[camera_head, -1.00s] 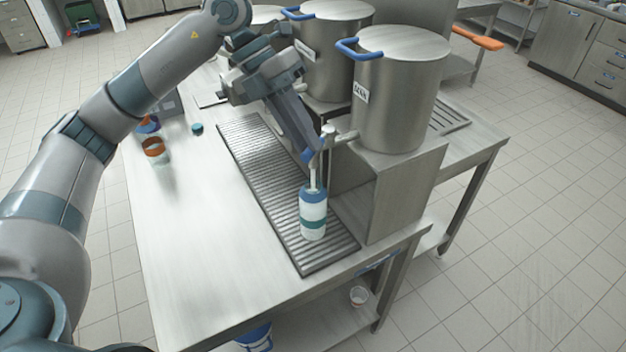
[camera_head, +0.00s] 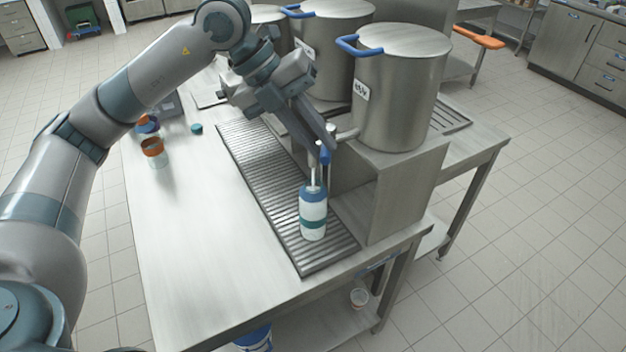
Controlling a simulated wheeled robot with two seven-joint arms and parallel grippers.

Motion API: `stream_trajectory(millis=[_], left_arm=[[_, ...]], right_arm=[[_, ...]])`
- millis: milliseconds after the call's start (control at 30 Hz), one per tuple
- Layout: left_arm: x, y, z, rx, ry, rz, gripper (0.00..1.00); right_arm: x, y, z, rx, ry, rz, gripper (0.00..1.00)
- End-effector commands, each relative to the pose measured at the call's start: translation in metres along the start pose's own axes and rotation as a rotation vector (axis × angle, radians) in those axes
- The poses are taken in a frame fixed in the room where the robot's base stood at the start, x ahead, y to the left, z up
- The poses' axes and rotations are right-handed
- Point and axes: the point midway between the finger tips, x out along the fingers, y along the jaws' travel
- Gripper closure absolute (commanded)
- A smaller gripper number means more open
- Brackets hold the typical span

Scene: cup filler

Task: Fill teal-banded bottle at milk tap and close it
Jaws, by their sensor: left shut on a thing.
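The teal-banded bottle (camera_head: 313,217) stands upright on the ribbed drip tray (camera_head: 262,183), under the tap of the nearest steel tank (camera_head: 397,95). Its top is blue-rimmed, and a thin pale column runs down into it from the tap; I cannot tell spout from milk there. My left gripper (camera_head: 325,144) is shut on the blue tap lever (camera_head: 324,154) above the bottle. A small teal lid (camera_head: 197,129) lies on the table left of the tray. The bottle's fill level does not show clearly. My right gripper is out of view.
An orange-banded cup (camera_head: 154,153) and a blue-topped container (camera_head: 147,125) stand at the table's left edge. Further tanks (camera_head: 331,45) stand behind.

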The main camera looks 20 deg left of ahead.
Motion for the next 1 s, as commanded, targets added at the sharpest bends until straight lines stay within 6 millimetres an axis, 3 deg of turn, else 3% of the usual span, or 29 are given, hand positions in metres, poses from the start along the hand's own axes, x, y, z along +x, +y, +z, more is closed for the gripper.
stream_trajectory(millis=[1000], left_arm=[[0.009, -0.014, -0.003, -0.201, -0.136, -0.002, 1.00]], right_arm=[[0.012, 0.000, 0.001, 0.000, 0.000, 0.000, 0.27]])
